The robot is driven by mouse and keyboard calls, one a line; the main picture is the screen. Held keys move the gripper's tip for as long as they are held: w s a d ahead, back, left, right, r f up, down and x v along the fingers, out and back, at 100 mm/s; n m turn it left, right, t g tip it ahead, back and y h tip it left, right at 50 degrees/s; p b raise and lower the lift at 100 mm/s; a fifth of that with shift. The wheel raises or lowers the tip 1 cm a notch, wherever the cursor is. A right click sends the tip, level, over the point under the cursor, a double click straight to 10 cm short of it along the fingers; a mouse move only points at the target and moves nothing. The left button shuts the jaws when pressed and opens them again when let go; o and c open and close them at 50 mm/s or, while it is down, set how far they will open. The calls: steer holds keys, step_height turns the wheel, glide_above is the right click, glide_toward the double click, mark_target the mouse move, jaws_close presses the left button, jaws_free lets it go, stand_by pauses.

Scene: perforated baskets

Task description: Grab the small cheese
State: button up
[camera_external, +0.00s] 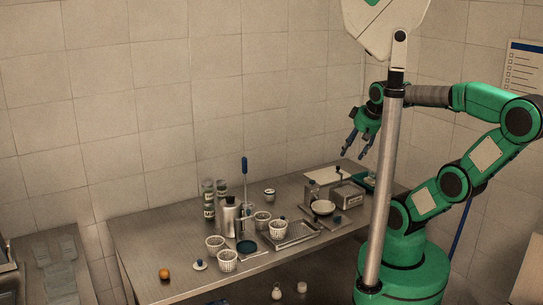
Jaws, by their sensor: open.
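My gripper (357,154) is open and empty. It hangs in the air above the back right part of the metal table, fingers pointing down, well apart from everything on the table. I cannot pick out a small cheese with certainty; items are small and dim here. A small orange object (164,273) lies alone near the front left of the table, too small to name surely. White perforated baskets (227,267) stand around the table's middle; their contents are hard to see.
The table (150,240) is bare at its left. Jars (209,200), a metal canister (229,217) and a tall blue-handled tool (244,170) stand mid-table. A tray (292,234), a white bowl (322,208) and a box (347,194) crowd the right, below my gripper.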

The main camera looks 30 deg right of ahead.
steer(key=w+a+r+g+y+p, duration=0.1)
steer(key=w+a+r+y+p, duration=0.15)
steer(key=w+a, duration=1.15)
steer(key=w+a+f+g, duration=0.1)
steer(key=w+a+f, duration=0.3)
steer(key=a, duration=0.5)
steer(key=w+a+f+g, duration=0.1)
steer(key=w+a, duration=0.5)
steer(key=a, duration=0.4)
steer(key=a+f+p, duration=0.1)
steer(key=a+f, duration=0.3)
steer(key=a, duration=0.3)
steer(key=a+f+g, duration=0.1)
steer(key=a+f, duration=0.2)
steer(key=a, duration=0.3)
steer(key=a+f+p, duration=0.1)
steer(key=a+f, duration=0.3)
steer(key=a, duration=0.3)
steer(key=s+a+f, duration=0.3)
steer(key=a+f, duration=0.4)
steer(key=a, duration=0.2)
steer(key=s+a+f+g, duration=0.1)
steer(key=s+a+f, duration=0.2)
steer(key=a+f, duration=0.4)
steer(key=shift+s+a+f+m+p, duration=0.2)
steer(key=shift+a+m+p, duration=0.25)
steer(key=shift+a, duration=0.4)
